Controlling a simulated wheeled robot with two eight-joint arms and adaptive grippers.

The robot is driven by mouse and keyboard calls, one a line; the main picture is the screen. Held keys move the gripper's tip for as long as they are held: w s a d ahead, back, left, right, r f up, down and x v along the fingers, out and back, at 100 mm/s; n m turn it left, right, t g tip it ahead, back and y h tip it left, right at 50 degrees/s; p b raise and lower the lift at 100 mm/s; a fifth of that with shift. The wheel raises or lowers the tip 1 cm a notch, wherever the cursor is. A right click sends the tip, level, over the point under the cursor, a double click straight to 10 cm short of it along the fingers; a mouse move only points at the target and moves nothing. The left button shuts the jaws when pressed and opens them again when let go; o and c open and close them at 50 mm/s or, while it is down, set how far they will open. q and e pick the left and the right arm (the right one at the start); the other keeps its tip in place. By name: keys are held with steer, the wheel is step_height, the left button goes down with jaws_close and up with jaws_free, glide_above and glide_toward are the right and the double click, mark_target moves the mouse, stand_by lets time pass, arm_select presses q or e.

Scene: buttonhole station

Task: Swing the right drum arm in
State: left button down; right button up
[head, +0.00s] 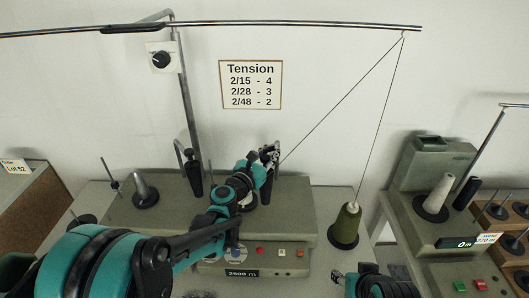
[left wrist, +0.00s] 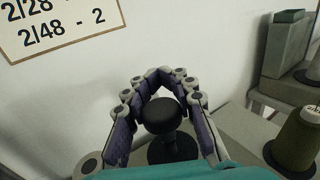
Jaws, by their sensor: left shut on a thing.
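My left gripper (head: 269,153) reaches over the grey winding machine (head: 310,205) to its back. In the left wrist view its fingers (left wrist: 160,78) are closed around a black round knob (left wrist: 162,115) on a dark stem. This knob appears to belong to the right drum arm; in the head view my gripper and arm hide most of it. Another black handle (head: 194,178) stands uncovered to the left on the machine. My right gripper (head: 342,277) shows only in part at the bottom edge, and its fingers are not clear.
An olive thread cone (head: 345,225) stands right of the machine, its thread running up to an overhead rail (head: 300,23). A grey cone (head: 143,190) stands at left. A second machine (head: 430,170) with cones is at right. A tension card (head: 251,85) hangs behind.

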arm_select(q)
steer(key=shift+d+n+t+y, duration=0.4)
steer(key=shift+d+n+y, duration=0.2)
steer(key=shift+y, duration=0.2)
steer(key=c, duration=1.2)
jaws_free()
steer(key=shift+s, duration=0.1)
